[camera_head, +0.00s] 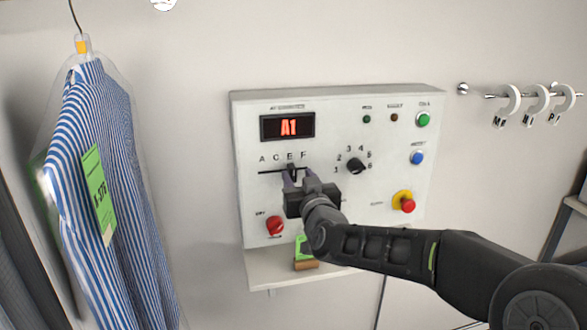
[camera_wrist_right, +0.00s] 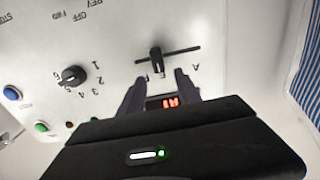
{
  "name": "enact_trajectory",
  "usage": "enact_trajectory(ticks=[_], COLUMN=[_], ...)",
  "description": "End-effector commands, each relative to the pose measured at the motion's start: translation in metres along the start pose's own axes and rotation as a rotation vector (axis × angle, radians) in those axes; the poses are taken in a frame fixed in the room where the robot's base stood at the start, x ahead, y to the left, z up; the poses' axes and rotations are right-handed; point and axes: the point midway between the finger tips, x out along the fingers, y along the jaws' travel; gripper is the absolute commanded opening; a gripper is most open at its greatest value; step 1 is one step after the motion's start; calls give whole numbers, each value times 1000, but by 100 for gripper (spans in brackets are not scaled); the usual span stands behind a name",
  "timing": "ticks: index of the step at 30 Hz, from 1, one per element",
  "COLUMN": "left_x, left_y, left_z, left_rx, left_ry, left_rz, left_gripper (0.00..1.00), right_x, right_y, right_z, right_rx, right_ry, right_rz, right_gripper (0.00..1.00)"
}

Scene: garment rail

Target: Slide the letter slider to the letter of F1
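The white control panel (camera_head: 345,215) hangs on the wall, and its display (camera_head: 287,126) reads A1. The letter slider's slot (camera_head: 268,172) runs under the letters A, C, E and F. The dark slider knob (camera_head: 291,168) stands at about E; in the wrist view the knob (camera_wrist_right: 156,60) is upright on the slot. My right gripper (camera_head: 299,175) is in front of the slot. In the wrist view the right gripper (camera_wrist_right: 160,75) is open, its two fingers apart, with the knob seen between and just beyond the tips. Contact cannot be told. My left gripper is not in view.
A number dial (camera_head: 356,166) sits right of the slider. A red knob (camera_head: 275,225), a red stop button (camera_head: 407,204) and blue (camera_head: 417,158) and green (camera_head: 424,119) buttons surround it. A shelf (camera_head: 262,280) lies below. A bagged striped shirt (camera_head: 110,190) hangs left.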

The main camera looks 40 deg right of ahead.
Motion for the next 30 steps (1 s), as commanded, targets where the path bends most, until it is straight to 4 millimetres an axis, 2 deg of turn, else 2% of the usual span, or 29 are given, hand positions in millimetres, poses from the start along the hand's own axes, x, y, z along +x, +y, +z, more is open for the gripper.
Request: enact_trajectory(ticks=[3, 9, 20, 30], left_x=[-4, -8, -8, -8], left_y=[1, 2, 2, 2], left_z=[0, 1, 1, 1], left_rx=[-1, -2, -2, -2], left_ry=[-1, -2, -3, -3], left_rz=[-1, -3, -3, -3], left_gripper=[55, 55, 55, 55], right_x=[20, 45, 52, 51], right_y=[0, 0, 0, 0], right_z=[-1, 0, 0, 0], right_rx=[-2, -1, 1, 1], right_ry=[-2, -2, 0, -1], right_rz=[0, 0, 0, 0], right_gripper=[40, 40, 40, 13])
